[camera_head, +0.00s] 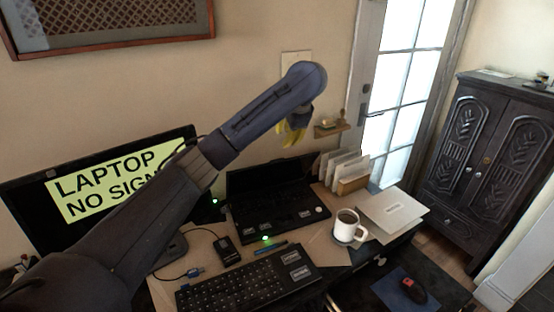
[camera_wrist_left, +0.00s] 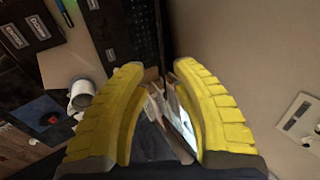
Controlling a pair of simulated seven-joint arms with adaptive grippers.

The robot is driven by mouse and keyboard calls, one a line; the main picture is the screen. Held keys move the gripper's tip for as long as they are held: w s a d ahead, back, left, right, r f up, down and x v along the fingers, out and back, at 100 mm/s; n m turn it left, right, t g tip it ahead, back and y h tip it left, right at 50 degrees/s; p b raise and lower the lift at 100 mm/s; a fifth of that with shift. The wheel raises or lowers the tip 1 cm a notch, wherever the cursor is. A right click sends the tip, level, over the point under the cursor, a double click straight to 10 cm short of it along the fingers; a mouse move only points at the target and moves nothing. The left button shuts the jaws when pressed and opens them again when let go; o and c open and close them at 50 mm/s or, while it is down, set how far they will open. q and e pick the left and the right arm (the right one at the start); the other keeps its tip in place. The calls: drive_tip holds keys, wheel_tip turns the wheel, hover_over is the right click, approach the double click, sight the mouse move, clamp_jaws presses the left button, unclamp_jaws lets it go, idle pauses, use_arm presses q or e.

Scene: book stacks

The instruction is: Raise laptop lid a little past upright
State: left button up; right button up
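The black laptop (camera_head: 278,208) sits on the desk with its lid (camera_head: 262,178) raised and leaning against or near the wall side; its exact angle is hard to tell. In the left wrist view, the laptop's keyboard (camera_wrist_left: 128,30) and the lid (camera_wrist_left: 166,28), seen nearly edge-on, are at the top. My left gripper (camera_head: 290,134), with yellow fingers, is above the lid near its right end. In the left wrist view the left gripper (camera_wrist_left: 160,68) is open, with a gap between its fingertips and nothing held. My right gripper is in neither view.
A monitor (camera_head: 100,190) reading "LAPTOP NO SIGN..." stands left, partly behind my left arm. A keyboard (camera_head: 248,287) lies in front. A white mug (camera_head: 346,228) and upright envelopes (camera_head: 345,166) stand right of the laptop. A small shelf (camera_head: 333,130) is on the wall.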

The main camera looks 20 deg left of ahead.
use_arm(q)
drive_tip(key=x, duration=1.4)
drive_tip(key=shift+f, duration=0.25)
drive_tip(key=shift+o, duration=0.3)
drive_tip(key=shift+a, duration=0.15)
clamp_jaws()
